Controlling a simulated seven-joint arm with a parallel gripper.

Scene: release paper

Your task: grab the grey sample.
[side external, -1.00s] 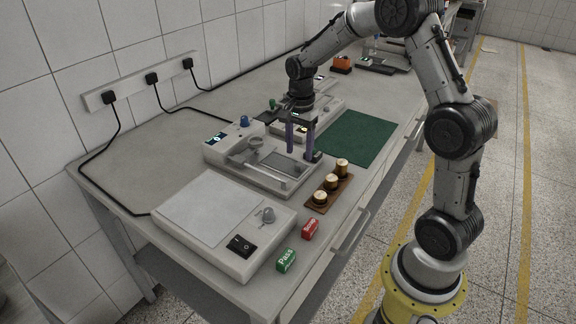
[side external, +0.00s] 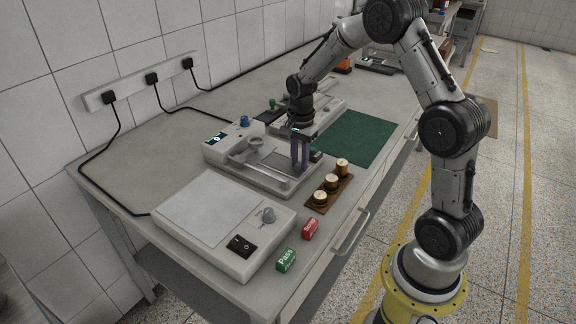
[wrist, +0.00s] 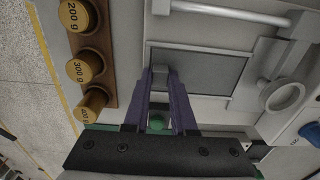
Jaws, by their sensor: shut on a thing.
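The grey sample appears as a flat grey rectangle on the light tester (side external: 240,178); it shows in the side view (side external: 281,160) and in the wrist view (wrist: 205,72). My gripper (side external: 300,167) points down at the sample's right side. In the wrist view its purple fingers (wrist: 160,82) are shut on a small grey piece (wrist: 160,73) at the sample's left edge. The fingers hide part of this piece, and I cannot tell whether it is joined to the flat sheet.
A brown rack of brass weights (side external: 331,182) stands close to the right of the tester. A flat white device (side external: 210,210) with a black switch lies in front, beside red (side external: 310,229) and green (side external: 286,260) blocks. A green mat (side external: 352,138) lies behind.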

